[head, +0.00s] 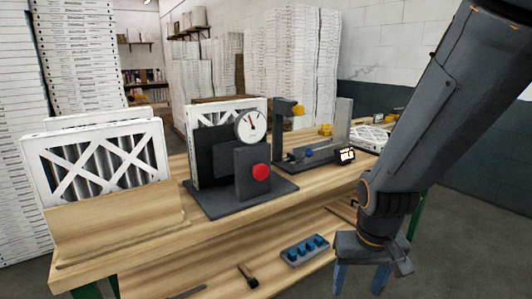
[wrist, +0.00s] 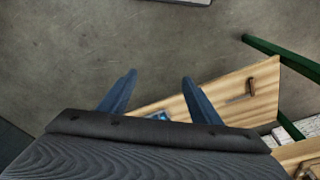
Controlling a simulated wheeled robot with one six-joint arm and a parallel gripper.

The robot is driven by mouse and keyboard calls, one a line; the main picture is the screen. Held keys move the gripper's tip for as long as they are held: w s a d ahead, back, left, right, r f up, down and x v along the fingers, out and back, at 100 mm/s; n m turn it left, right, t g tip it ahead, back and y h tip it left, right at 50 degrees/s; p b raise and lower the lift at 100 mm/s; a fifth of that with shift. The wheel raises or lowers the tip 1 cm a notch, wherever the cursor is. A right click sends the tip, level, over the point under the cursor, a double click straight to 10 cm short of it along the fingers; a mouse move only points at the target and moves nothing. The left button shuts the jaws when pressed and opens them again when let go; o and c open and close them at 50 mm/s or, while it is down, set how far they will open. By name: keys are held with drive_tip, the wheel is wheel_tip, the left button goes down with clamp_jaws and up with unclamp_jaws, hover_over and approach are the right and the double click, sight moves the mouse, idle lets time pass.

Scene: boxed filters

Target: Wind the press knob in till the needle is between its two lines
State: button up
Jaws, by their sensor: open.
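The press (head: 215,160) stands on the wooden bench, with a dark base plate and upright plates. Its red knob (head: 261,172) faces the front on a dark block. A round white dial (head: 251,126) sits above the knob, with a needle pointing up and slightly left; its two lines are too small to make out. A white-framed filter (head: 225,108) stands behind the dark plate. My gripper (head: 361,280) hangs to the right of the press, in front of the bench, apart from the knob. In the wrist view my gripper (wrist: 155,92) is open and empty, fingers spread.
White-framed filters (head: 100,163) stand in a wooden holder at the left. A tray of blue pieces (head: 304,250) and a hammer-like tool (head: 247,275) lie on the lower shelf.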

drive_tip(key=s, duration=0.1)
drive_tip(key=s+g, duration=0.1)
drive_tip(key=s, duration=0.1)
drive_tip(key=shift+s+a+r+g, duration=0.2)
drive_tip(key=shift+s+r+g, duration=0.1)
drive_tip(key=shift+s, duration=0.1)
idle(1.9)
